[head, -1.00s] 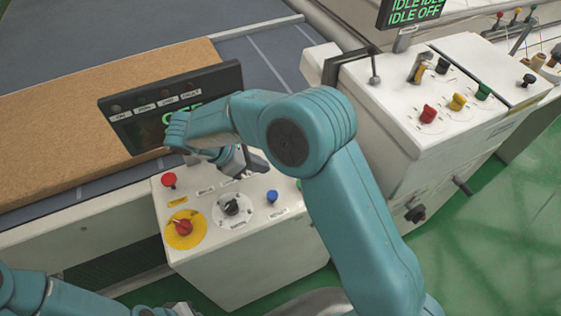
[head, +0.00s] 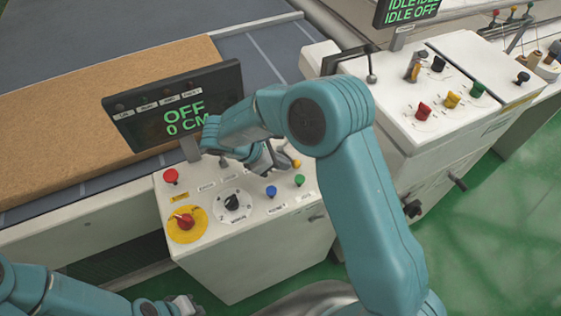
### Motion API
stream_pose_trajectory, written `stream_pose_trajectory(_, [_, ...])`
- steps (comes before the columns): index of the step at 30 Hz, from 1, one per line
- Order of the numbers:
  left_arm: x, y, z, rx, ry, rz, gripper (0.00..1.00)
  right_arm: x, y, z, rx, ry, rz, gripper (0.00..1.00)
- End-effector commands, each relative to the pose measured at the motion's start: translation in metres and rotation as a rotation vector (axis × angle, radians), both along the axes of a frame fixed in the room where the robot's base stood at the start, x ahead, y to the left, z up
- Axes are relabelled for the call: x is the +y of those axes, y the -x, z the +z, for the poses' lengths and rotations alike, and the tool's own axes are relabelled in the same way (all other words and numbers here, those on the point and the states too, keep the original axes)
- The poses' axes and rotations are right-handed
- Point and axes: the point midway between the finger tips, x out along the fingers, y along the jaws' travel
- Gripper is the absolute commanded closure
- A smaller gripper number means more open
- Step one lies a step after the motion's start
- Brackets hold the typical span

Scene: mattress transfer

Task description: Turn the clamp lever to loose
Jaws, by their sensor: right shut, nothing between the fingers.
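On the white console at right, a black-knobbed lever (head: 372,68) stands at the left end and a short grey-and-yellow lever (head: 413,68) stands beside the colored knobs; I cannot tell which is the clamp lever. My right gripper (head: 284,164) is shut and empty.
The front console (head: 230,270) carries a red button, a red knob on a yellow disc, a black dial, and blue and green buttons. Its display (head: 175,105) reads OFF, 0 CM. A tan mattress slab (head: 60,140) lies on the grey conveyor (head: 120,30) behind.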

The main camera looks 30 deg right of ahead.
Motion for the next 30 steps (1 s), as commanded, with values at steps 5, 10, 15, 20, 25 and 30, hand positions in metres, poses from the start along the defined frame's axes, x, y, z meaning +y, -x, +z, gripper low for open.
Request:
stream_pose_trajectory(5, [0.000,0.000,-0.008,0.000,0.000,0.000,1.00,-0.005,0.003,-0.001,-0.001,0.000,0.070,1.00])
stream_pose_trajectory(10, [0.000,0.000,-0.015,0.000,0.000,0.000,1.00,-0.010,0.005,-0.002,0.000,0.000,0.147,1.00])
stream_pose_trajectory(15, [0.000,0.000,-0.026,0.000,0.000,0.000,1.00,-0.019,0.007,-0.003,0.000,-0.001,0.269,1.00])
stream_pose_trajectory(20, [0.000,0.000,-0.035,0.000,0.000,0.000,1.00,-0.028,0.008,-0.003,-0.001,-0.002,0.380,1.00])
stream_pose_trajectory(25, [0.000,0.000,-0.042,0.000,0.000,0.000,1.00,-0.035,0.008,-0.002,-0.001,-0.001,0.474,1.00])
stream_pose_trajectory(30, [0.000,0.000,-0.046,0.000,0.000,0.000,1.00,-0.039,0.008,-0.001,0.000,-0.002,0.536,1.00])
